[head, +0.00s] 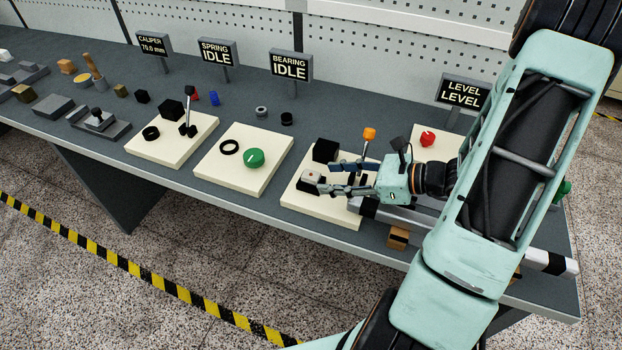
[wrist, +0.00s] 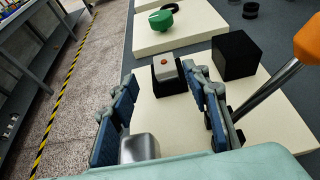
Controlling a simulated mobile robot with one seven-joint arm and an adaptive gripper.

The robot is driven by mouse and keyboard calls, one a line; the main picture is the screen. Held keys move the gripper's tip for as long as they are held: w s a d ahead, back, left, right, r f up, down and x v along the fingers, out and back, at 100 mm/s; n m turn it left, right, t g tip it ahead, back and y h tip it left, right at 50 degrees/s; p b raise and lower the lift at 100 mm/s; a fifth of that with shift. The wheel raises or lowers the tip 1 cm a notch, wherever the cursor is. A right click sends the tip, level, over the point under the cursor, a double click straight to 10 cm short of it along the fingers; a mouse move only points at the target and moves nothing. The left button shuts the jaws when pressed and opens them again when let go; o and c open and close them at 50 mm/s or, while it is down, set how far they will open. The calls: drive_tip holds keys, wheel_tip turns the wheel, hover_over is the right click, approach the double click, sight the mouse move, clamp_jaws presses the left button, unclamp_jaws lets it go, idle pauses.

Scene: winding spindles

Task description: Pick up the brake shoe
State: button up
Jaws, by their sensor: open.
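No part is labelled as the brake shoe, and I cannot tell for sure which it is. The likeliest is a small pale grey block (head: 312,177) with an orange-red dot, seated in a black holder on a cream plate (head: 329,216). In the wrist view the grey block (wrist: 167,68) lies just beyond the fingertips, between their lines. My gripper (head: 325,176) is open and low over the plate, its fingers pointing at the block. In the wrist view my gripper (wrist: 160,82) has nothing clasped between its fingers. A shiny metal rounded piece (wrist: 139,148) shows nearer, low between the fingers.
A black cube (head: 325,150) stands on the same plate, close behind the fingers. A lever with an orange knob (head: 369,134) rises beside my gripper. A plate with a green knob (head: 255,157) lies to the left. The bench's front edge is close.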

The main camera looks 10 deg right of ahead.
sight(314, 175)
drive_tip(key=x, duration=0.5)
drive_tip(key=shift+w+d+p, duration=0.1)
drive_tip(key=shift+w+p, duration=0.25)
drive_tip(key=shift+c, duration=0.2)
clamp_jaws()
drive_tip(key=shift+r, duration=0.15)
